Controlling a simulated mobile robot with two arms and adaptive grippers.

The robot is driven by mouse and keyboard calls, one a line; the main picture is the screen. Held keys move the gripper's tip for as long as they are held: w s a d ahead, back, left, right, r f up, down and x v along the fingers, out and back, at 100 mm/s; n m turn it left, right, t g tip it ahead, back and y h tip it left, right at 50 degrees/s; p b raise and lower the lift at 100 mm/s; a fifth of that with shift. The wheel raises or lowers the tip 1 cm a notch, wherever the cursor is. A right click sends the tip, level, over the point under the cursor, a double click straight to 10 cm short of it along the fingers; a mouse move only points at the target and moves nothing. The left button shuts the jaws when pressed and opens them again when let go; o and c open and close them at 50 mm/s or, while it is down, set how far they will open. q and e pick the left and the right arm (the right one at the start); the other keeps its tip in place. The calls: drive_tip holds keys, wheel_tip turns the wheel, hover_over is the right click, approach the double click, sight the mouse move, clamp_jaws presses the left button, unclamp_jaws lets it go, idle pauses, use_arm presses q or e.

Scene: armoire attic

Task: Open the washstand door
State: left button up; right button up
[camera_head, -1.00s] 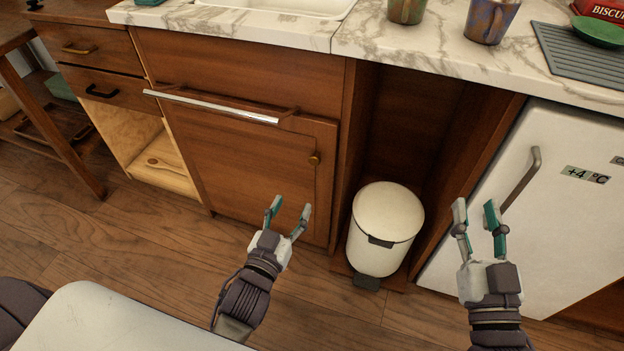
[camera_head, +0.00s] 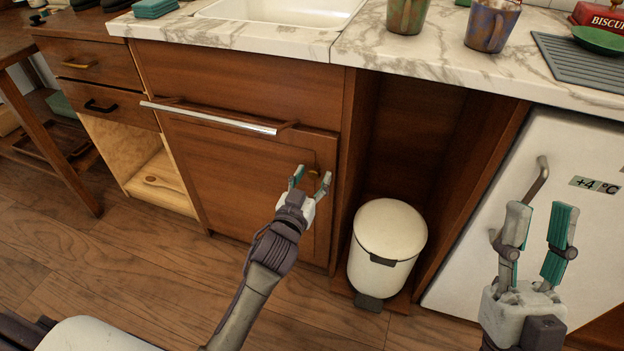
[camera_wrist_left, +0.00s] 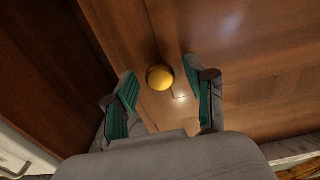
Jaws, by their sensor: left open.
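The washstand door (camera_head: 240,180) is a brown wooden panel under the sink, and it is shut. Its round brass knob (camera_wrist_left: 160,77) shows in the left wrist view, ahead of and between my left fingers; in the head view the knob (camera_head: 314,172) is mostly hidden behind the fingertips. My left gripper (camera_head: 311,179) is open in front of the knob, and I see no contact. A bar rail (camera_head: 210,117) runs across the door's top. My right gripper (camera_head: 540,222) is open and empty in front of the white fridge.
A white pedal bin (camera_head: 388,240) stands in the open niche right of the door. The fridge (camera_head: 530,200) with its grey handle is further right. An open wooden compartment (camera_head: 150,175) lies left of the door. The floor before the door looks clear.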

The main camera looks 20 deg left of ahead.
use_arm(q)
clamp_jaws()
idle(0.3)
